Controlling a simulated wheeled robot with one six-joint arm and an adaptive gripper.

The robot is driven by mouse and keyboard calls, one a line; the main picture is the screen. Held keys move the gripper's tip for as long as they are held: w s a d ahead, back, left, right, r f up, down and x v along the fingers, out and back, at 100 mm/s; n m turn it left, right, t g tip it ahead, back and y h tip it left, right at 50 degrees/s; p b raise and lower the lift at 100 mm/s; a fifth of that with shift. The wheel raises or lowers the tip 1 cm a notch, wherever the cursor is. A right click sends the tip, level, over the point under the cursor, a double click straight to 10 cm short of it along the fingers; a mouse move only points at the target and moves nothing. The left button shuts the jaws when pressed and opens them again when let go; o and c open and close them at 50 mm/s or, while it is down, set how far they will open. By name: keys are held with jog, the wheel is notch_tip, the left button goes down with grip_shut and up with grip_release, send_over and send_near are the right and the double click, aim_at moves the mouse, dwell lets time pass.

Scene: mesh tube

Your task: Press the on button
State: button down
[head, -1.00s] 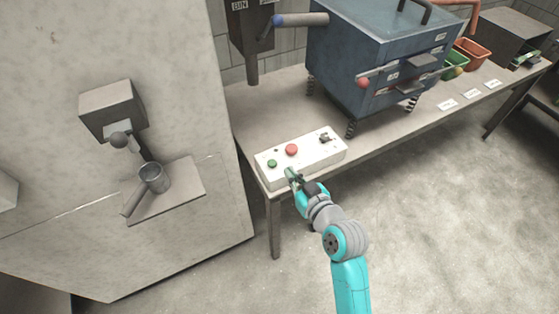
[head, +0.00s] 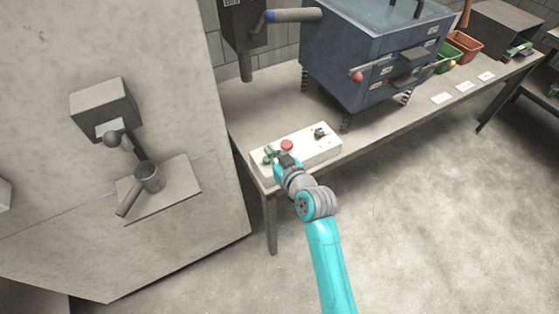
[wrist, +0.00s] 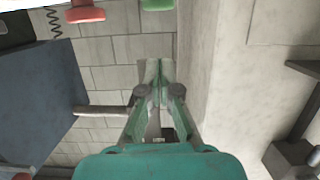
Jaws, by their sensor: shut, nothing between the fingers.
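A white control box (head: 312,151) sits at the near left corner of the table. It carries a red button (head: 287,145), a dark switch (head: 320,132) and a green button at its left end. My gripper (head: 269,154) is over that left end and largely hides the green button in the head view. In the wrist view the green button (wrist: 158,4) and the red button (wrist: 86,14) show at the top edge. The gripper's fingertips (wrist: 155,68) are closed together, empty, below the green button in that picture. I cannot tell whether they touch it.
A blue machine on springs (head: 375,55) stands behind the box to the right. A wall-side lever with a blue grip (head: 293,15) hangs above the table. A large pale cabinet (head: 185,90) stands left of the table. Green and orange bins (head: 465,45) are far right.

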aim_at(267, 160)
jog(key=shift+w+a+f, duration=0.1)
jog(key=shift+w+f, duration=0.05)
jog(key=shift+f, duration=0.9)
jog(key=shift+w+a+f, duration=0.1)
jog(key=shift+f, duration=0.95)
